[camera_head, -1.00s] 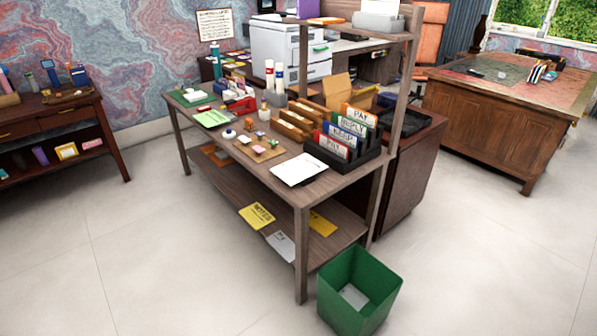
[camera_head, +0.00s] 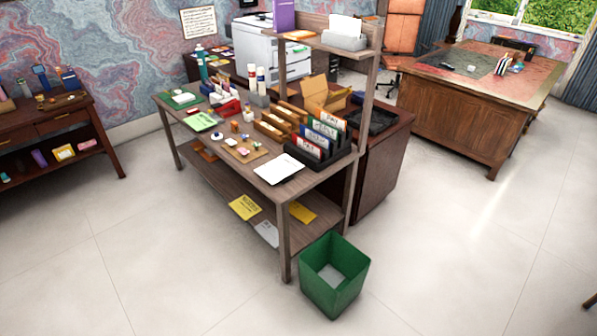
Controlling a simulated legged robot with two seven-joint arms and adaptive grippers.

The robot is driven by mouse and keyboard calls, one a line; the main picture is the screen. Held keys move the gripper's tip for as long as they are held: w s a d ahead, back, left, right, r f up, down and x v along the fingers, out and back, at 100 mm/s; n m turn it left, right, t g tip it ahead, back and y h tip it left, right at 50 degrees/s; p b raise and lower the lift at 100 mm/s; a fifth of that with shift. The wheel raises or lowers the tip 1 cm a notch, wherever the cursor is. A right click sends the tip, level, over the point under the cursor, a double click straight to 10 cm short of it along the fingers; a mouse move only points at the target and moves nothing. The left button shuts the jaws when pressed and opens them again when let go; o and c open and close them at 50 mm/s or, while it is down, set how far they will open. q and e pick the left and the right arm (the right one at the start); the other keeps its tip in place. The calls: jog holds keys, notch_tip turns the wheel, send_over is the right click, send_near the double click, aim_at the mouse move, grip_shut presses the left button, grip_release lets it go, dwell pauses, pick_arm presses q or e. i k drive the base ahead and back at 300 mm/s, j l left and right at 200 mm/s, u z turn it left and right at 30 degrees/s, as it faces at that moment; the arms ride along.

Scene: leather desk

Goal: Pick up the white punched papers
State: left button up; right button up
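A white sheet or small stack of papers (camera_head: 279,168) lies flat near the front right corner of the wooden desk (camera_head: 252,189). Punch holes are too small to make out. Another white sheet (camera_head: 267,234) lies on the lower shelf beside yellow booklets (camera_head: 245,207). A pale sheet (camera_head: 331,275) lies in the green bin (camera_head: 335,297). Neither of my grippers shows in the view.
A black file sorter (camera_head: 325,158) with labelled folders stands just right of the papers. A cork board (camera_head: 246,151) with small items lies to their left. A post (camera_head: 357,140) carries the upper shelf. The floor in front is clear; the bin stands at the desk's right leg.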

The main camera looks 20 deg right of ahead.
aim_at(275, 170)
jog(key=i+j+z, duration=0.6)
jog(key=z, duration=0.15)
jog(key=j, duration=0.1)
